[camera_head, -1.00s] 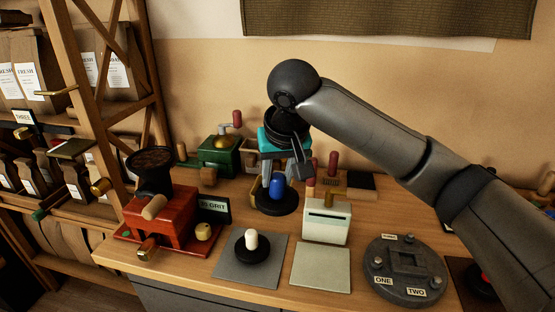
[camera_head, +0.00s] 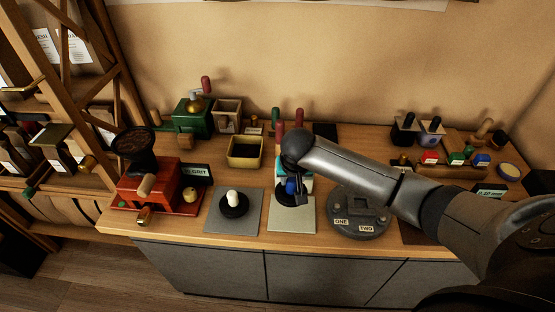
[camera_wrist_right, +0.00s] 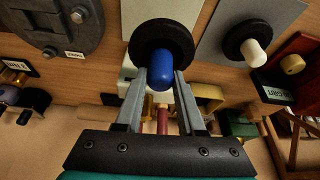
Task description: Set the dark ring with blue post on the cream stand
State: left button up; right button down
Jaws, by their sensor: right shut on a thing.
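The dark ring (camera_head: 287,201) with its blue post (camera_head: 291,187) is in my right gripper (camera_head: 298,188), whose fingers are shut on the post. In the right wrist view the ring (camera_wrist_right: 140,42) and blue post (camera_wrist_right: 173,45) show clearly between the fingertips (camera_wrist_right: 166,73). The flat cream stand (camera_head: 291,219) lies at the front of the counter. The ring overlaps its back part in the head view; I cannot tell whether they touch. The cream stand (camera_wrist_right: 170,10) also shows past the ring in the wrist view. My left gripper is not in view.
Left of the cream stand, a grey pad (camera_head: 222,222) bears a dark ring with a white post (camera_head: 234,199). A round dark plate (camera_head: 358,228) labelled ONE and TWO stands to the right. A red grinder (camera_head: 158,190) is farther left. A yellow bin (camera_head: 244,152) stands behind.

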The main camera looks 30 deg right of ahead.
aim_at(293, 197)
jog(key=shift+s+d+f, duration=0.1)
jog(key=shift+s+d, duration=0.1)
jog(key=shift+d, duration=0.1)
jog(key=shift+p, duration=0.6)
jog(key=shift+f+b, duration=1.8)
jog(key=shift+f, duration=1.25)
jog(key=shift+f, duration=0.45)
jog(key=shift+c, duration=2.2)
grip_release()
jog(key=shift+s, duration=0.1)
jog(key=shift+s+f, duration=0.1)
